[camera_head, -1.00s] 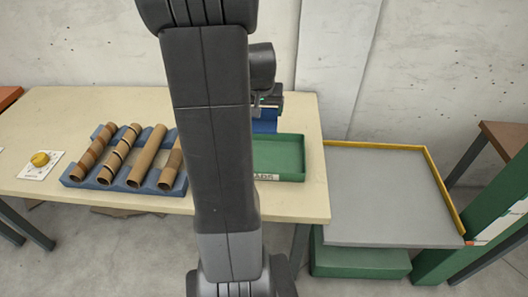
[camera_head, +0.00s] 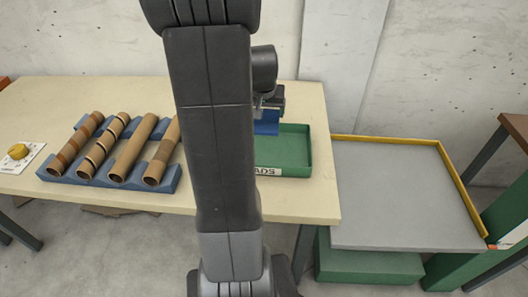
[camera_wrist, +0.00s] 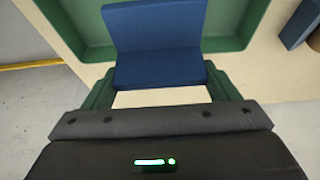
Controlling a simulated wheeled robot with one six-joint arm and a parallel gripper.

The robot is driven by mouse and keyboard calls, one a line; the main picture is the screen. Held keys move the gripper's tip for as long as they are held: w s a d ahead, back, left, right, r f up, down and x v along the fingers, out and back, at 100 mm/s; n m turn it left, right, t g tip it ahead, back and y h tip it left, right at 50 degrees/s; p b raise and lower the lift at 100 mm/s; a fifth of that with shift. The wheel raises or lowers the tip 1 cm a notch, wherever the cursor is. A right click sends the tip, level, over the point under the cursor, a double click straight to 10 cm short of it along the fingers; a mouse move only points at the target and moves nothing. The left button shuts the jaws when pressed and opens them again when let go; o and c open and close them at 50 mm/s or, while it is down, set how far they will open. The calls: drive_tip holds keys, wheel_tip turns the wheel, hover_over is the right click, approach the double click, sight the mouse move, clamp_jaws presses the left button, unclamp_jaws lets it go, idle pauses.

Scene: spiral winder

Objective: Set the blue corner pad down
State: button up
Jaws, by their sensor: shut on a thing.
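The blue corner pad (camera_head: 266,126) is an L-shaped folded piece held in my gripper (camera_head: 269,103). In the wrist view the pad (camera_wrist: 160,40) sits between the green fingers of my gripper (camera_wrist: 160,88), with its two faces meeting at a bend. A green tray (camera_head: 307,155) with a white label on its front lies on the table. The pad is at the tray's far wall as the head view shows it. I cannot tell whether it touches the tray. My arm hides the tray's left part.
A blue cradle (camera_head: 60,175) holding several brown tubes lies left on the beige table (camera_head: 300,205). A yellow knob (camera_head: 18,151) is at far left. A grey platform (camera_head: 395,190) with a yellow rim stands right of the table. Bare table lies behind the tray.

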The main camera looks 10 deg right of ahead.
sight(263, 130)
wheel_tip(263, 130, down, 10)
drive_tip(key=shift+r+b, duration=0.25)
drive_tip(key=shift+b, duration=0.15)
drive_tip(key=shift+f, duration=0.15)
drive_tip(key=o, duration=0.9)
drive_tip(key=shift+r, duration=0.3)
drive_tip(key=p+v, duration=0.1)
drive_tip(key=v, duration=1)
drive_tip(key=shift+s+a+r, duration=0.1)
drive_tip(key=shift+s+r, duration=0.05)
drive_tip(key=shift+r, duration=0.2)
